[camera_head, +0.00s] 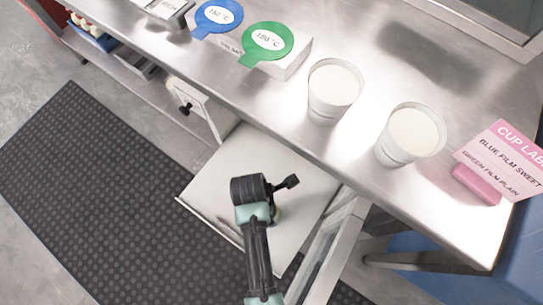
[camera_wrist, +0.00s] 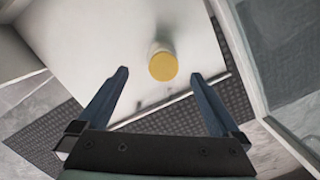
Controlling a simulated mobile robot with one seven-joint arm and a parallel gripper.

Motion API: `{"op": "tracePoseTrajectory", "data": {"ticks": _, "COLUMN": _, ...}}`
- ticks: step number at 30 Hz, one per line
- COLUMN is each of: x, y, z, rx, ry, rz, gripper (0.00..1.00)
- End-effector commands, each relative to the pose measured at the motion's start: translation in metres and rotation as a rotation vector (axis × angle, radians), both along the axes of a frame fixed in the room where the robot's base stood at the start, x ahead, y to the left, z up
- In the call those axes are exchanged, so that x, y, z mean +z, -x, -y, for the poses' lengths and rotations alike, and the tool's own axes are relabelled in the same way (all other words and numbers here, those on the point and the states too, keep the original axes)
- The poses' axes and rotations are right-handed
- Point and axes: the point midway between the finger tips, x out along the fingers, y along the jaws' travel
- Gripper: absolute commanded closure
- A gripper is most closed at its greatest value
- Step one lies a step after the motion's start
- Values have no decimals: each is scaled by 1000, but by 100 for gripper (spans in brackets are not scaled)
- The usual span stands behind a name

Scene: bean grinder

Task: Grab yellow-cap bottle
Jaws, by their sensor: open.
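The yellow-cap bottle (camera_wrist: 162,65) shows in the wrist view from above, its round yellow cap facing me and a pale body behind it. It stands on a white surface, in the open drawer (camera_head: 200,190) seen in the head view. My gripper (camera_wrist: 160,75) is open, with one blue-grey finger on each side of the picture and the bottle lying between and slightly beyond the tips. No finger visibly touches it. In the head view my arm and gripper hang over the drawer and hide most of the bottle.
Above the drawer is a steel counter (camera_head: 240,85) with two white cups (camera_head: 334,88) (camera_head: 411,133), a blue round sign (camera_head: 217,15), a green round sign (camera_head: 267,40) and a pink cup label card (camera_head: 505,155). A glass-paned door or panel (camera_wrist: 285,60) stands close on the right in the wrist view.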

Motion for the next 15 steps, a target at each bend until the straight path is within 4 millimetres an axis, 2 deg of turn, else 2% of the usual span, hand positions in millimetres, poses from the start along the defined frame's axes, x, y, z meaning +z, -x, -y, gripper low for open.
{"op": "tracePoseTrajectory", "data": {"ticks": 1, "x": -16, "y": -1, "z": 1, "rx": -1, "ry": 0, "rz": 0, "gripper": 0}}
{"op": "tracePoseTrajectory", "data": {"ticks": 4, "x": -32, "y": -1, "z": 3, "rx": -1, "ry": 0, "rz": 0, "gripper": 0}}
{"op": "tracePoseTrajectory", "data": {"ticks": 15, "x": -58, "y": 0, "z": 7, "rx": -1, "ry": 0, "rz": 0, "gripper": 0}}
